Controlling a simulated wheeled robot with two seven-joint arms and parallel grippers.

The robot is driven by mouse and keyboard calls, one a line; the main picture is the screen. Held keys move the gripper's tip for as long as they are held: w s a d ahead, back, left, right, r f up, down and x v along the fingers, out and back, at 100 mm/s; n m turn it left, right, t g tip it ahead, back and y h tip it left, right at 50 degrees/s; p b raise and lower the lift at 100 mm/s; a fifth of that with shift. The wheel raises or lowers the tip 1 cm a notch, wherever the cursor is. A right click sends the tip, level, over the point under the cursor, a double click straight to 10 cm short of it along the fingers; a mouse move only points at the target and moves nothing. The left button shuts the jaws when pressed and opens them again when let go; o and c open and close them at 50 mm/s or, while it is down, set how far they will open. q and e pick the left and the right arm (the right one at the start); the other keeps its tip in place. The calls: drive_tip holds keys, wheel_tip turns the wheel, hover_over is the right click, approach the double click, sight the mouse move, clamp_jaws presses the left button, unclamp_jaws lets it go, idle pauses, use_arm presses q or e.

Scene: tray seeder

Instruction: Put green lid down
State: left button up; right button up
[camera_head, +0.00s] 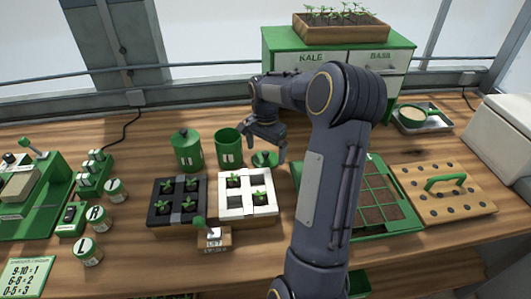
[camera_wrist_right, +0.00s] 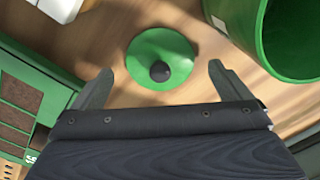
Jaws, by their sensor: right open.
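The green lid (camera_head: 265,160) lies on the wooden table, just right of the open green canister. In the right wrist view the lid (camera_wrist_right: 160,57) is a flat green disc with a dark round knob facing up. My right gripper (camera_head: 266,140) is above the lid. In the right wrist view its fingers (camera_wrist_right: 160,82) are spread wide, one on either side of the lid's near part, with nothing between them. I cannot tell the exact height of the fingers over the lid. My left gripper is not in view.
An open green canister (camera_head: 229,147) stands close left of the lid, beside a lidded green canister (camera_head: 187,150). Black (camera_head: 163,215) and white (camera_head: 262,210) seedling trays sit in front. A green seed tray (camera_head: 376,235) is to the right, partly behind my arm.

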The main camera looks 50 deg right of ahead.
sight(265, 153)
wheel_tip(265, 153, up, 10)
drive_tip(key=s+a+r+n+t, duration=0.2)
drive_tip(key=s+a+r+n, duration=0.15)
drive_tip(key=a, duration=0.55)
drive_tip(key=s+a+f+n+t+y, duration=0.1)
drive_tip(key=s+a+f+n+y, duration=0.1)
drive_tip(key=s+a+n, duration=0.4)
drive_tip(key=s+a+f+n+t+y, duration=0.1)
drive_tip(key=s+a+n, duration=0.5)
drive_tip(key=a, duration=0.7)
drive_tip(key=shift+s+a+f+t+y, duration=0.4)
drive_tip(key=shift+s+f+t, duration=0.4)
drive_tip(key=shift+s+f, duration=0.6)
